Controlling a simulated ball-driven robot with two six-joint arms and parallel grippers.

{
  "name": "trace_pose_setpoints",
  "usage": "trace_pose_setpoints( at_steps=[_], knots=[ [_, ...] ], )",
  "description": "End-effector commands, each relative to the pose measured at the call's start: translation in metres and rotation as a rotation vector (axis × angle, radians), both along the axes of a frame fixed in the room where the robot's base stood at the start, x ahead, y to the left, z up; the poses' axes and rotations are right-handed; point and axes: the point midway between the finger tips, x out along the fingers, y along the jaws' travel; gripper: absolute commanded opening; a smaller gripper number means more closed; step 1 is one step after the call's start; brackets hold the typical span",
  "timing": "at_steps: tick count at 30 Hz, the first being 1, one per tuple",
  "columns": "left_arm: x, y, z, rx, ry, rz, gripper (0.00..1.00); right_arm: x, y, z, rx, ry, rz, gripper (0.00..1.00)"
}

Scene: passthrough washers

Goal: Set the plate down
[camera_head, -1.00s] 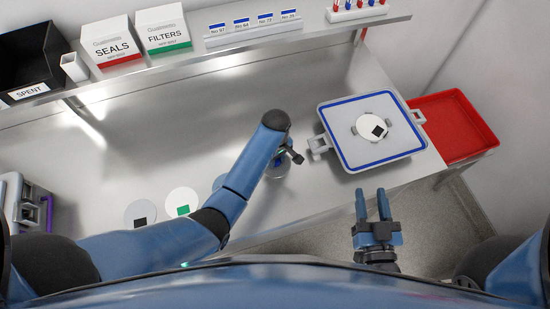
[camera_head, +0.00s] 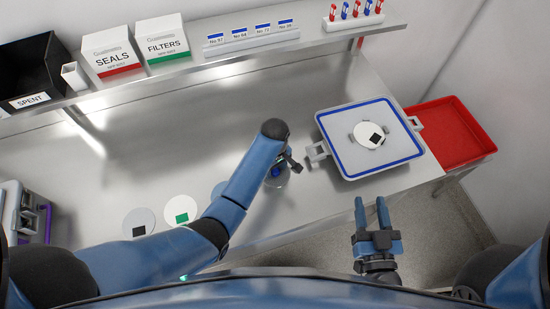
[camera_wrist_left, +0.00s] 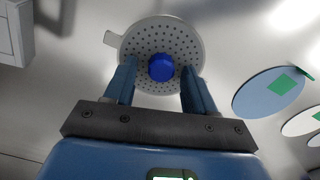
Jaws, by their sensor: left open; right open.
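The plate is a grey perforated disc (camera_wrist_left: 140,45) with a blue knob (camera_wrist_left: 162,68) at its centre and a small tab at its edge. In the head view the plate (camera_head: 284,181) lies on the bench, partly hidden by my left arm. My left gripper (camera_wrist_left: 158,78) is open, with one finger on each side of the knob and apart from it. Its fingers hardly show in the head view (camera_head: 284,166). My right gripper (camera_head: 371,202) is open and empty, in front of the bench edge.
A grey housing with a blue seal (camera_head: 333,158) holds a white disc (camera_head: 367,133) with a black square. A red tray (camera_head: 458,147) lies right of it. A white disc (camera_head: 181,222), a grey disc (camera_head: 151,215) and a partly hidden blue disc lie left of my left arm.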

Motion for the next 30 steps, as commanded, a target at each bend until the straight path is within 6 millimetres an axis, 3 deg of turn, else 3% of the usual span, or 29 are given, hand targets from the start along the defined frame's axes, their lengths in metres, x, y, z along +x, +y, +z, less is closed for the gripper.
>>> trace_pose_setpoints(
  at_steps=[5,18,19,30],
  knots=[
    [0.001,-0.001,0.019,-0.003,-0.005,0.0,0.55,0.0,0.0,-0.005,0.0,0.0,0.0,0.43],
    [0.002,-0.001,0.098,-0.003,-0.006,0.0,0.55,0.0,0.0,-0.022,0.0,0.0,0.0,0.43],
    [0.001,-0.001,0.107,-0.001,-0.003,0.0,0.55,0.0,0.0,-0.013,0.0,0.001,0.0,0.43],
    [0.001,0.0,0.121,0.0,-0.001,0.0,0.55,0.0,0.0,0.0,0.0,0.0,0.0,0.43]
  ],
)
